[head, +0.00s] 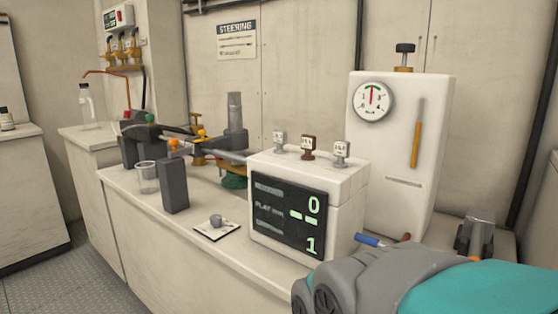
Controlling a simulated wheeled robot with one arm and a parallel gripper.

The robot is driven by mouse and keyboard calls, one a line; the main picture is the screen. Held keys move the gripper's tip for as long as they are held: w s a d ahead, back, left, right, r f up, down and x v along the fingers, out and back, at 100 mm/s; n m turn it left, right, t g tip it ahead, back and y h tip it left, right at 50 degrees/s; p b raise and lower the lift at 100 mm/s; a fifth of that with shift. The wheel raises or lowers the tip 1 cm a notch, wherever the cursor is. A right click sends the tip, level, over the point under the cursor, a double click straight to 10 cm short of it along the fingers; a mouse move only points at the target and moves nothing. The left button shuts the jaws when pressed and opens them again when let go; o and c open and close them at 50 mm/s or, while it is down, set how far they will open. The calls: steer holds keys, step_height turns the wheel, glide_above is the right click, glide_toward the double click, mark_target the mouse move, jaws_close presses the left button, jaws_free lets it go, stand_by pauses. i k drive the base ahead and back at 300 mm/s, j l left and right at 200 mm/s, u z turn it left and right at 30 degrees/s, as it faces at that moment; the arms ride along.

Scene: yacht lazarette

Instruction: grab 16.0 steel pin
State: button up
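Three small tagged pieces stand in a row on top of a white box (345,190) with a dark display. The left tagged piece (279,141) and the right tagged piece (342,153) are light grey. The middle tagged piece (308,147) is brown. Their tags are too small to read surely, so I cannot tell which is the 16.0 steel pin. Part of my grey and teal arm fills the lower right corner, in front of the box's right side. My gripper's fingers do not show.
A small grey ring-like part (217,221) sits on a white card (229,235). A dark grey block (174,188) and a clear cup (147,177) stand left of it. A tall white gauge cabinet (400,150) stands behind right. The counter front is clear near the card.

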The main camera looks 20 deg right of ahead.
mark_target(341, 149)
steer(key=k+j+z, duration=0.15)
steer(key=k+j, duration=0.8)
